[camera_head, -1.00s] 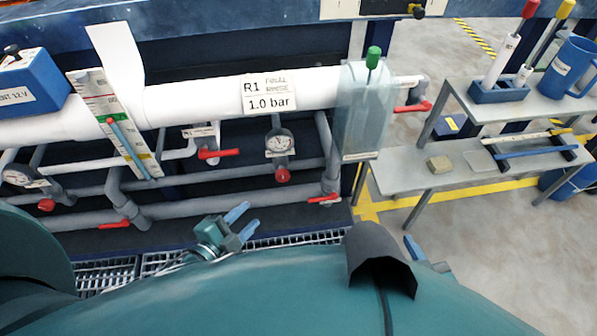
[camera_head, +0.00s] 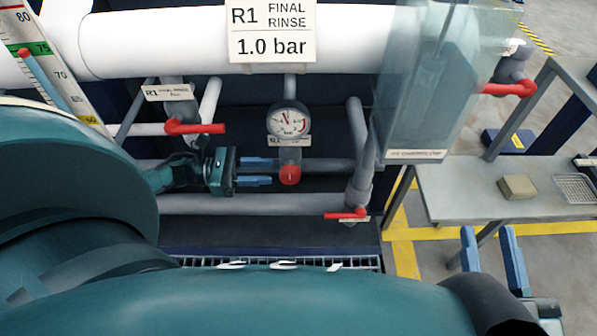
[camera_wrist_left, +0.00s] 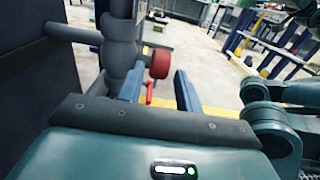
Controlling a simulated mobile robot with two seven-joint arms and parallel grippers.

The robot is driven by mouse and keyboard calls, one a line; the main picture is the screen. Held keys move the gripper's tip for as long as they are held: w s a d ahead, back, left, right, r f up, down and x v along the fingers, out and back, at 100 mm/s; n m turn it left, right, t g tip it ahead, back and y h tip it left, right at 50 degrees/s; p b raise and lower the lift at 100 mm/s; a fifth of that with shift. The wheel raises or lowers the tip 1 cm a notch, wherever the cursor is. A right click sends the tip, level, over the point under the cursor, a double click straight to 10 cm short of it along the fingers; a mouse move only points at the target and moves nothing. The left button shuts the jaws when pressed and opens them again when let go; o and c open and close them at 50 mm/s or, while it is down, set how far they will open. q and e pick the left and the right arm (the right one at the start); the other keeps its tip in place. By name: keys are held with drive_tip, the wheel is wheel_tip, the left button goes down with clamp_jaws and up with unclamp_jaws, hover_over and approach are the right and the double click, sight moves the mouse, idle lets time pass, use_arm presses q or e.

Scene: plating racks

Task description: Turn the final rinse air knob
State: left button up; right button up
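The red final rinse air knob (camera_head: 290,175) sits under a round pressure gauge (camera_head: 289,120), below the R1 FINAL RINSE 1.0 bar sign (camera_head: 271,32). My left gripper (camera_head: 274,172) points right at the knob. Its blue fingers are apart, one higher and one lower, with tips just short of the knob or at its left edge; contact cannot be told. In the left wrist view, the knob (camera_wrist_left: 159,63) shows ahead between the open fingers (camera_wrist_left: 158,77). My right gripper (camera_head: 487,230) is at the lower right, open and empty, far from the knob.
Red-handled valves stand left of the knob (camera_head: 195,128), lower right (camera_head: 347,214) and far right (camera_head: 509,88). A clear holder (camera_head: 415,90) hangs right of the gauge. Grey pipes run behind the knob. A grey shelf (camera_head: 470,190) bears a sponge-like block (camera_head: 517,187).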

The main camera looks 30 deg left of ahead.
sight(288, 169)
use_arm(q)
drive_tip(key=x, duration=0.7)
drive_tip(key=shift+b, duration=0.35)
use_arm(e)
drive_tip(key=shift+s, duration=0.1)
use_arm(q)
drive_tip(key=shift+c, duration=0.4)
drive_tip(key=c, duration=0.6)
drive_tip(key=shift+r+p, duration=0.25)
drive_tip(key=shift+p, duration=0.2)
drive_tip(key=shift+r+g+y+p, duration=0.15)
drive_tip(key=shift+g+y+p, duration=0.15)
drive_tip(key=shift+y+p, duration=0.3)
drive_tip(key=shift+r+y+p, duration=0.1)
drive_tip(key=shift+y+p, duration=0.2)
drive_tip(key=shift+p, duration=0.55)
drive_tip(key=shift+d+g+y+p, duration=0.15)
drive_tip(key=shift+g+y+p, duration=0.25)
drive_tip(key=shift+p, duration=0.15)
drive_tip(key=shift+f+g+y+p, duration=0.35)
drive_tip(key=shift+y+p, duration=0.15)
drive_tip(key=shift+p, duration=0.1)
drive_tip(key=shift+f, duration=0.2)
use_arm(e)
drive_tip(key=shift+s+d+n+h, duration=0.15)
drive_tip(key=shift+d+n+h, duration=0.35)
drive_tip(key=shift+n, duration=0.1)
